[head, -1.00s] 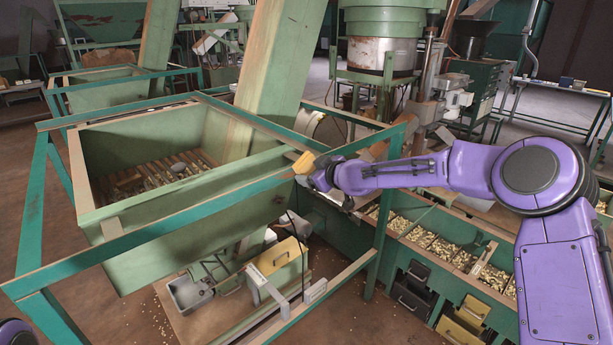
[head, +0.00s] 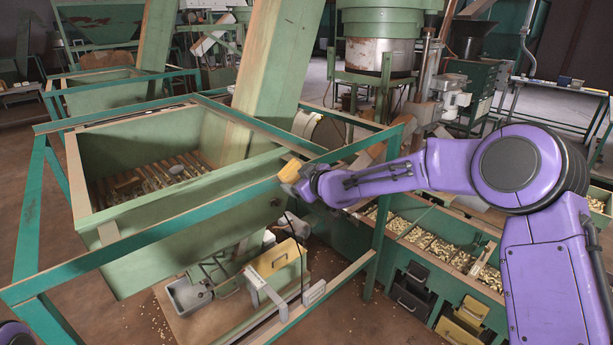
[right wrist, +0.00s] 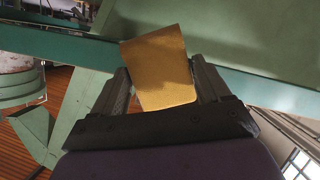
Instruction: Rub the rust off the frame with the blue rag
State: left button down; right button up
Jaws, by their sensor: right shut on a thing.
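My right gripper (head: 300,181) is shut on a yellow-orange block (head: 290,171), which looks like a sponge or pad. The block also shows between the two fingers in the right wrist view (right wrist: 160,70), a little tilted. I see no blue rag in either view. The teal frame (head: 165,224) runs around the green hopper (head: 170,240). The block is at the frame's front rail near its right corner; in the right wrist view it overlaps the rail (right wrist: 270,91), and I cannot tell whether they touch. Brownish wear shows along some edges. My left gripper is out of view.
The hopper holds nuts on a slatted bottom. A green bench with nut bins (head: 440,250) stands under my right arm. A green chute (head: 275,60) rises behind the hopper.

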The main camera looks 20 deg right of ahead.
jog(key=shift+s+a+r+p, duration=0.15)
jog(key=shift+s+a, duration=0.25)
jog(key=shift+a, duration=0.7)
jog(key=shift+s+a+f+p, duration=0.15)
jog(key=shift+s+a, duration=0.25)
jog(key=shift+a, duration=0.7)
jog(key=shift+s+a+r+p, duration=0.15)
jog(key=shift+s+a, duration=0.25)
jog(key=shift+a, duration=0.7)
jog(key=shift+d, duration=0.1)
jog(key=shift+d, duration=0.1)
jog(key=shift+s+d, duration=0.1)
jog(key=shift+s, duration=0.1)
jog(key=shift+s+d, duration=0.3)
jog(key=shift+s, duration=0.55)
jog(key=shift+s+d, duration=0.3)
jog(key=shift+s, duration=0.6)
jog(key=shift+s+d, duration=0.3)
jog(key=shift+s, duration=0.55)
jog(key=s, duration=0.1)
jog(key=s+d, duration=0.1)
jog(key=s, duration=0.1)
jog(key=shift+w, duration=0.1)
